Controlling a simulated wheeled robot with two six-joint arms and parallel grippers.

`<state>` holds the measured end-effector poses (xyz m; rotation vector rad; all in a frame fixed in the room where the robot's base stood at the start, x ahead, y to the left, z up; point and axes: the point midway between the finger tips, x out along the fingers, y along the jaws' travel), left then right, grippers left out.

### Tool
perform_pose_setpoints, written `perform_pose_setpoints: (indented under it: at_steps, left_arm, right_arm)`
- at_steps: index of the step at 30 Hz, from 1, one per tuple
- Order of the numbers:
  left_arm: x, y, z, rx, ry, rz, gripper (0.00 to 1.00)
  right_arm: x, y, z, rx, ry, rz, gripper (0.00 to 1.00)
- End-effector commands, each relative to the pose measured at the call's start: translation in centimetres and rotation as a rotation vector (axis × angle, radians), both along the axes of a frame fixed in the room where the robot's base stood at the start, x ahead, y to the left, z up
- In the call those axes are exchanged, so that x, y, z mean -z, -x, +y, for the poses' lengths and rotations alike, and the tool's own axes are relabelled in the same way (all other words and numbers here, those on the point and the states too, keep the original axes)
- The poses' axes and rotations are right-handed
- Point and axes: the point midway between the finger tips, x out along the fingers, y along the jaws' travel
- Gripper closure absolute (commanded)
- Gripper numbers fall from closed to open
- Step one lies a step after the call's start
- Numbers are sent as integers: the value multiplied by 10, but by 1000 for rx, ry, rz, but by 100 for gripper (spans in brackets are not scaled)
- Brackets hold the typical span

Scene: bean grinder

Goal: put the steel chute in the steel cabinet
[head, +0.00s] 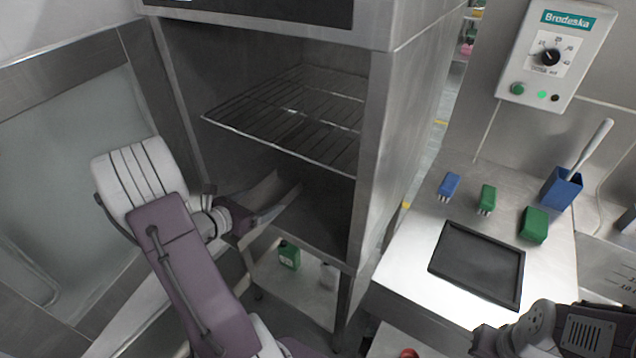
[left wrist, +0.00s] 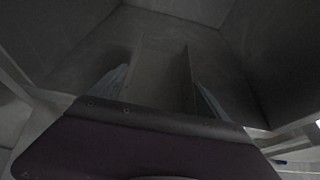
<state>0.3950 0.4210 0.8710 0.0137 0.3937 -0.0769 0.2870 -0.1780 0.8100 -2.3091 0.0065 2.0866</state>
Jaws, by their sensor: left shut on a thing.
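The steel cabinet (head: 412,120) stands open, with a wire rack (head: 290,118) across its upper part. My left gripper (head: 262,211) is at the front opening of the lower compartment, below the rack. It is shut on the steel chute (head: 262,188), which reaches into the compartment. In the left wrist view the chute (left wrist: 160,75) is a grey channel with two side walls, lying between the fingers (left wrist: 160,92). Whether the chute touches the cabinet floor cannot be told. My right gripper (head: 488,342) shows only partly at the bottom right, and its fingers are unclear.
A glass-panelled door (head: 70,150) stands open at the left. A green bottle (head: 289,254) is on the shelf under the cabinet.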

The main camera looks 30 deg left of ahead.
Motion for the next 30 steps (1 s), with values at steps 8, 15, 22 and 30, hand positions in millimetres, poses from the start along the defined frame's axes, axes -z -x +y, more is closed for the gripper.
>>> perform_pose_setpoints:
  at_steps: [8,15,22,30]
  left_arm:
    - [-2,-47,-6,10,-2,-3,82]
    - [-3,-115,-11,7,-1,-3,82]
    - [-3,-169,-14,4,-1,-3,82]
    - [0,-181,-14,0,1,-2,82]
  right_arm:
    - [-1,0,0,0,0,0,100]
    - [-4,0,0,0,0,0,100]
    - [-8,0,0,0,0,0,100]
    - [-7,0,0,0,0,0,100]
